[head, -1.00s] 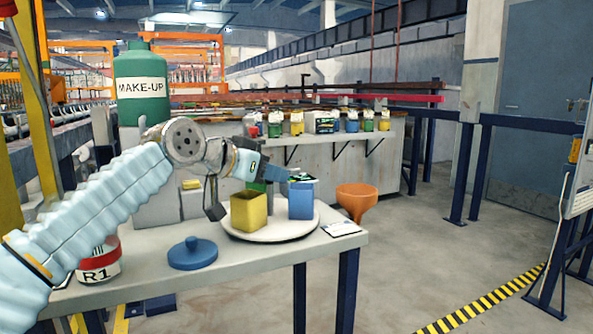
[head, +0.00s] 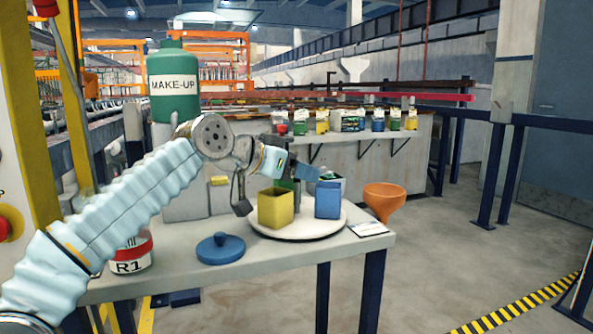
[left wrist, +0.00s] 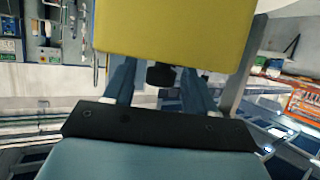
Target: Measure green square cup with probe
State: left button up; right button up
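A green square cup (head: 290,184) stands on the round white plate (head: 335,227), mostly hidden behind a yellow square cup (head: 276,209) and beside a blue square cup (head: 327,200). My left gripper (head: 306,173) is above and behind the yellow and blue cups, pointing right and down. In the left wrist view, the yellow cup (left wrist: 175,30) covers the fingertips, but the finger shafts stand apart with a small dark thing (left wrist: 160,75) between them. I cannot tell what that is. I cannot make out a probe. My right gripper is out of view.
A grey container (head: 341,179) stands behind the blue cup. The floor right of the table is clear.

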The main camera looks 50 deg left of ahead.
pick_arm(q)
jog(key=v, duration=1.3)
jog(key=shift+s+r, duration=0.15)
jog(key=shift+s, duration=0.2)
